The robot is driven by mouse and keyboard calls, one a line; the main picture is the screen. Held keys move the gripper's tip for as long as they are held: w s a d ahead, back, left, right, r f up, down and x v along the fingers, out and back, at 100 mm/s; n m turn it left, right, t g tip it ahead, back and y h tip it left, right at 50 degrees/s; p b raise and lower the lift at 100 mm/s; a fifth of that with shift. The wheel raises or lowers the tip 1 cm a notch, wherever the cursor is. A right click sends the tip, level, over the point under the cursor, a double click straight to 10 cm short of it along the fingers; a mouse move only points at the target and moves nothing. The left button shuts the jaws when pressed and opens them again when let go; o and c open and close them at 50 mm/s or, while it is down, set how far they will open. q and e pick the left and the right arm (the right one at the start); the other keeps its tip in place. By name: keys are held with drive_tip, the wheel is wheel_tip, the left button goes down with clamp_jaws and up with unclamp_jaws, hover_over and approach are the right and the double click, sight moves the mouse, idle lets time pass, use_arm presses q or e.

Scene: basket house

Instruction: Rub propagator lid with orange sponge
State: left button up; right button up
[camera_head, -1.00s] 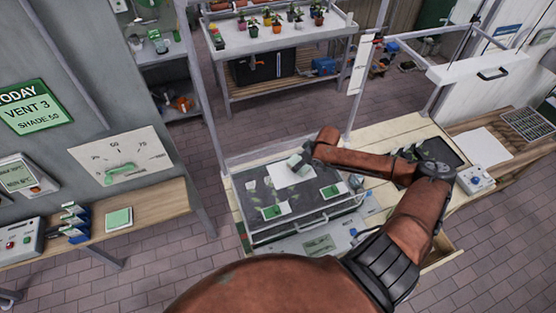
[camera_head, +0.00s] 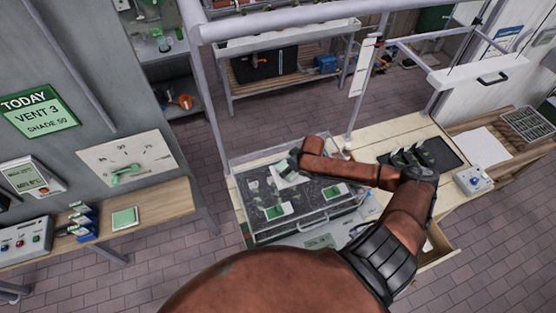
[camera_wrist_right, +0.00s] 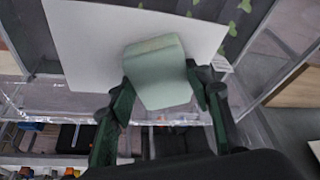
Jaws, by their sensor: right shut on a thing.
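The propagator (camera_head: 305,228) is a clear box on the pale wooden bench, with a transparent lid (camera_head: 318,180) and green-and-white cards showing on or through it. My right gripper (camera_head: 291,160) is over the far left part of the lid. In the right wrist view, my right gripper (camera_wrist_right: 160,92) is shut on a pale green block (camera_wrist_right: 157,72), a sponge-like piece that looks green, not orange. The block is over a white panel (camera_wrist_right: 88,48); I cannot tell whether it touches it. My left gripper is not in view.
A dark tray with seedlings (camera_head: 425,155) and a control box (camera_head: 473,180) stand to the right on the bench. A metal post (camera_head: 358,100) and an overhead rail (camera_head: 290,20) stand behind. A side shelf (camera_head: 150,208) holds a green pad (camera_head: 125,218).

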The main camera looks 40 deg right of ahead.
drive_tip(key=a, duration=0.2)
drive_tip(key=w+a, duration=0.1)
drive_tip(key=a, duration=0.1)
drive_tip(key=shift+w+a, duration=0.1)
drive_tip(key=shift+a, duration=0.3)
drive_tip(key=shift+w+r, duration=0.2)
drive_tip(key=shift+r, duration=0.9)
drive_tip(key=shift+s+d+r, duration=0.1)
drive_tip(key=shift+r, duration=0.5)
drive_tip(key=shift+s+d+r, duration=0.1)
drive_tip(key=shift+r, duration=0.45)
wheel_tip(320, 180, up, 4)
drive_tip(key=shift+f, duration=0.2)
drive_tip(key=shift+a+f, duration=0.1)
